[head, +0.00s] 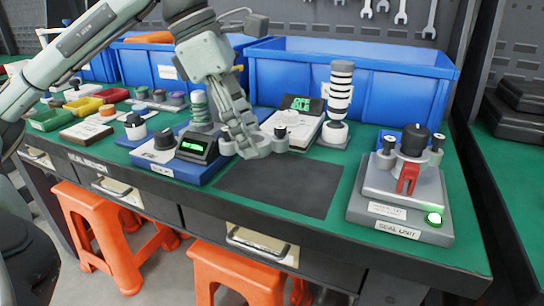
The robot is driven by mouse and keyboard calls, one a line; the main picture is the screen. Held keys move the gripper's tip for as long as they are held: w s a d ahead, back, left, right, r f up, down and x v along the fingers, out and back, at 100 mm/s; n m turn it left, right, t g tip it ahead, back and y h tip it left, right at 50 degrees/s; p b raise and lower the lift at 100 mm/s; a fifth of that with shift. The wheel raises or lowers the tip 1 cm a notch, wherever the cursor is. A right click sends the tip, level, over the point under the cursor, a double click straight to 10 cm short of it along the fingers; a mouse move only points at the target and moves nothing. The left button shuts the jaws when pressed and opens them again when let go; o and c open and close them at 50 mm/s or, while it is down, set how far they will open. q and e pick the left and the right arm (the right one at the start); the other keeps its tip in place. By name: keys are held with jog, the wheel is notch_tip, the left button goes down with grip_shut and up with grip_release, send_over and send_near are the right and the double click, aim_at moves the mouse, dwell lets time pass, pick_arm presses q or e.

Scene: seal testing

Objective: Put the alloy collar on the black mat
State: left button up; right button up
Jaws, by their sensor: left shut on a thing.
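The black mat (287,188) lies flat on the green bench top near the front edge, and its visible surface is bare. My left gripper (256,147) reaches down from above and is at the mat's far edge. It is shut on a small grey metallic piece, which looks like the alloy collar (262,152). The fingers hide part of the collar, and I cannot tell whether it touches the bench or mat. My right gripper is not in view.
The seal unit (398,228) with a green lit button stands right of the mat. A blue-based device (168,168) with a green display is at its left. A white instrument (292,128) and a striped column (338,95) stand behind. Blue bins (345,75) line the back.

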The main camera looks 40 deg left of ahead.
aim_at(269, 138)
pick_arm(q)
jog(key=w+d+f, duration=0.2)
jog(key=shift+w+d, duration=0.1)
jog(key=shift+d, duration=0.3)
jog(key=shift+w+d+f, duration=0.1)
jog(key=shift+f, duration=0.1)
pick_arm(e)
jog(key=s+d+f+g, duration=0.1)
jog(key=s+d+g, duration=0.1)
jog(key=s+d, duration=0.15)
pick_arm(q)
jog(key=shift+f, duration=0.3)
notch_tip(269, 138, down, 3)
jog(key=shift+f+b, duration=0.15)
jog(key=shift+b, duration=0.15)
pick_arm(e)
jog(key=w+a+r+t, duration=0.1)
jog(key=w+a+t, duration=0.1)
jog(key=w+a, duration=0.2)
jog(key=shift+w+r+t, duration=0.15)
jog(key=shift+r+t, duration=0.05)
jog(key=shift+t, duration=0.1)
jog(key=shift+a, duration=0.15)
pick_arm(q)
jog(key=shift+f, duration=0.15)
jog(key=o, duration=1.1)
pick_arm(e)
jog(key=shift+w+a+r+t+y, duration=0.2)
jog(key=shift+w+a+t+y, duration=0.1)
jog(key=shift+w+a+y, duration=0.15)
